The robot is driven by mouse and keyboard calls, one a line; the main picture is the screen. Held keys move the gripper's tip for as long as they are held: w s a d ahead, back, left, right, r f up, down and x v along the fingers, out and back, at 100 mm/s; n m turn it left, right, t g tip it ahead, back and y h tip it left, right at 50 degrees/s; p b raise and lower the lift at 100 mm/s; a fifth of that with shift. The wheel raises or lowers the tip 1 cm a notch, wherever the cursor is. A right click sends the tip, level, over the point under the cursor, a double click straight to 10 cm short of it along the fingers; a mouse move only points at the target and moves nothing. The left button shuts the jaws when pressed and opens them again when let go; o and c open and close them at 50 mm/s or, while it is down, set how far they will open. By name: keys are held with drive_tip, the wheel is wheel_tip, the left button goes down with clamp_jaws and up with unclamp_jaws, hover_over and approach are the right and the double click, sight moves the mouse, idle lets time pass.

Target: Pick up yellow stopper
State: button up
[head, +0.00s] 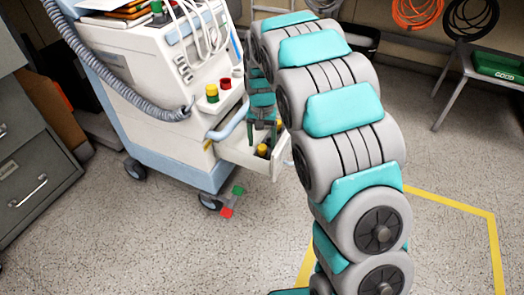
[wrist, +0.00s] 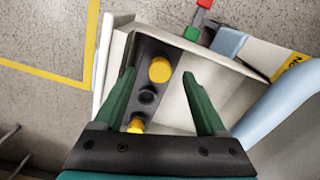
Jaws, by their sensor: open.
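A yellow stopper (wrist: 159,69) stands in a dark strip with round holes (wrist: 148,96) inside the open drawer (wrist: 235,98). A second yellow stopper (wrist: 136,125) sits in the same strip, nearer my gripper's base and partly hidden. My gripper (wrist: 161,73) is open and empty, with its green fingertips on either side of the farther yellow stopper in the picture. Whether they are level with it in height I cannot tell. In the head view, my gripper (head: 262,130) is over the drawer (head: 240,153), and a yellow stopper (head: 262,149) shows below it.
The drawer belongs to a white medical cart (head: 150,100) on wheels. A yellow-green piece (head: 212,93) and a red piece (head: 225,83) stand on its ledge. A light blue handle (wrist: 285,100) runs close to the drawer.

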drive_tip(key=shift+f, duration=0.9)
clamp_jaws()
